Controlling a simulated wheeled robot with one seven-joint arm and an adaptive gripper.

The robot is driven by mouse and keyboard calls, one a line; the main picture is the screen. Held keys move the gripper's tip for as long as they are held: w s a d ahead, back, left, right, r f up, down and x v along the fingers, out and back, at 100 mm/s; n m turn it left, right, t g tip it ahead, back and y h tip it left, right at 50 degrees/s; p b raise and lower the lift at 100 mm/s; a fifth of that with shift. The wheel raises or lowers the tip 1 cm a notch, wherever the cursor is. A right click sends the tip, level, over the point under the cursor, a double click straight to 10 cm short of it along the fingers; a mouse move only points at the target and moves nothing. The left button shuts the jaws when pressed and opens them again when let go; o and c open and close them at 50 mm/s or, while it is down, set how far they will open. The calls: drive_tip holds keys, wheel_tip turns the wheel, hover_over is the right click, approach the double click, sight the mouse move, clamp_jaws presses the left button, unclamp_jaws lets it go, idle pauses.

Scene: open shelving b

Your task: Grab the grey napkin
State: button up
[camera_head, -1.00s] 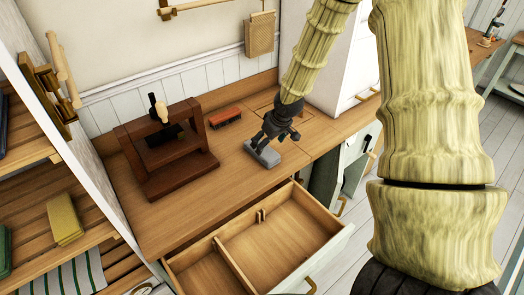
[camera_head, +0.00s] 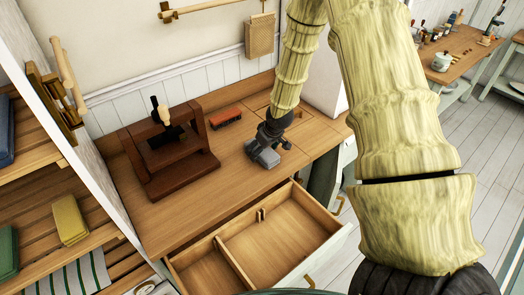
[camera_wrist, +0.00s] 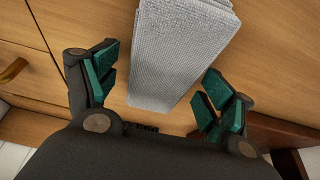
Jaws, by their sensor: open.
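The grey napkin (camera_head: 262,153) is a folded, textured cloth lying on the wooden counter, above the open drawer in the head view. In the wrist view the napkin (camera_wrist: 178,55) fills the upper middle, with its near end reaching between the fingers. My gripper (camera_head: 268,140) is over the napkin in the head view and hides part of it. In the wrist view my gripper (camera_wrist: 155,92) is open, with green finger pads on either side of the cloth. The pads look apart from the cloth's edges.
A dark wooden press (camera_head: 168,150) stands left of the napkin, with a red-brown brush (camera_head: 226,118) behind. Shelving at the left holds a yellow folded cloth (camera_head: 69,220). Clear counter (camera_head: 208,208) lies in front of the press.

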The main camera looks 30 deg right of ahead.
drive_tip(key=shift+w+f, duration=0.1)
drive_tip(key=shift+f, duration=0.05)
drive_tip(key=c, duration=1.1)
drive_tip(key=shift+c, duration=0.2)
